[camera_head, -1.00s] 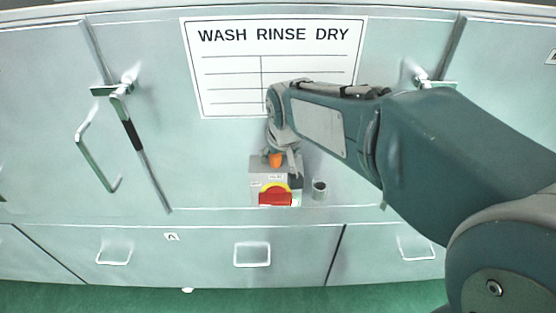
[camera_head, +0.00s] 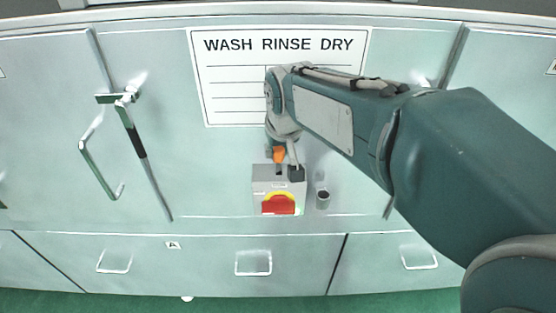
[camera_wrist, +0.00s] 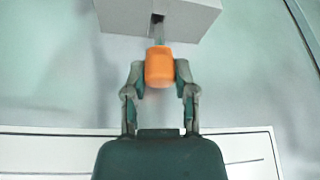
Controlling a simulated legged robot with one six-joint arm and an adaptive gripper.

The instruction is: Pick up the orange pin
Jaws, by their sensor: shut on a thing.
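The orange pin (camera_head: 279,155) shows in the head view just above a grey box with a red and yellow switch (camera_head: 278,190). In the wrist view the orange pin (camera_wrist: 159,67) sits between both fingers of my gripper (camera_wrist: 160,78), which is shut on it. A grey shank runs from the orange part up toward a dark slot in the grey box (camera_wrist: 125,17). I cannot tell whether its tip is still inside the slot. In the head view my gripper (camera_head: 283,155) is small and partly hidden by my wrist.
A small grey cup-like cylinder (camera_head: 323,198) is right of the box. A "WASH RINSE DRY" sign (camera_head: 230,75) is behind my arm. A long lever (camera_head: 137,140) and a bent handle (camera_head: 88,158) are at left. Drawer handles (camera_head: 253,262) run along the bottom.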

